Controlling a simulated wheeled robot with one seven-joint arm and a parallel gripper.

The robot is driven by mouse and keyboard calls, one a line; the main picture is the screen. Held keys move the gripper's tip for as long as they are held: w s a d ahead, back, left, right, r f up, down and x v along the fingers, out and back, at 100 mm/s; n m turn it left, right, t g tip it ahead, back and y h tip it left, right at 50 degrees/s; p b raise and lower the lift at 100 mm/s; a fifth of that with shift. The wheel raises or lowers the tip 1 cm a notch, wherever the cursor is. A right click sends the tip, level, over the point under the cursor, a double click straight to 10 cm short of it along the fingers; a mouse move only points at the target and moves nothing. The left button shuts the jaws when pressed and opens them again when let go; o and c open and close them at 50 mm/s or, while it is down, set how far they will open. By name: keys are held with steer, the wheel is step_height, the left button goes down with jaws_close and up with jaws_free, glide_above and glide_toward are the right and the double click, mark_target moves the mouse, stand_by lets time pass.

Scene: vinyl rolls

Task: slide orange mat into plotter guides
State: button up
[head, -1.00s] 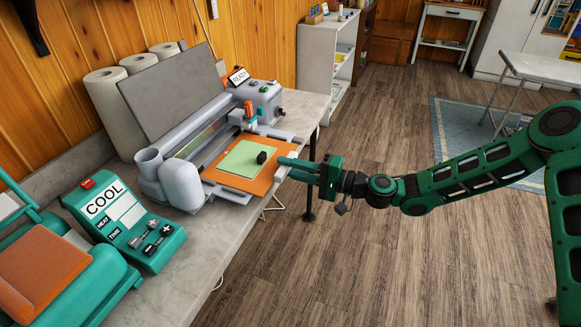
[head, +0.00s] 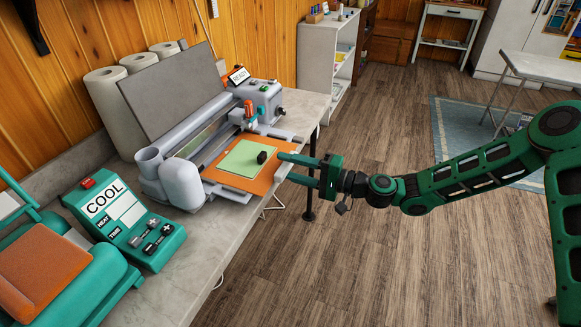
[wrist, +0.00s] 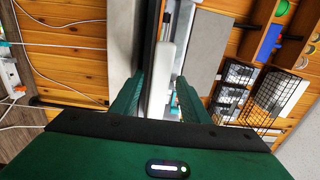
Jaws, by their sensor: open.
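The orange mat (head: 264,183) lies flat at the front of the grey plotter (head: 182,184), with its far part towards the machine. A light green sheet (head: 235,160) lies on the mat, and a small black block (head: 262,157) stands on the sheet near the mat's right side. My gripper (head: 284,167) is open, its two green fingers pointing left at the mat's right edge. I cannot tell whether the fingers touch or straddle the mat. In the wrist view my fingers (wrist: 159,98) are apart with a pale bar beyond them; the mat cannot be made out there.
A green control box marked COOL (head: 125,222) and a green machine with an orange pad (head: 40,270) stand on the counter at left. White rolls (head: 106,110) stand behind the plotter. The floor (head: 370,260) right of the counter is clear.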

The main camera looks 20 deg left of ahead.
steer(key=d, duration=0.9)
steer(key=shift+s, duration=0.15)
stand_by(1.8)
stand_by(0.5)
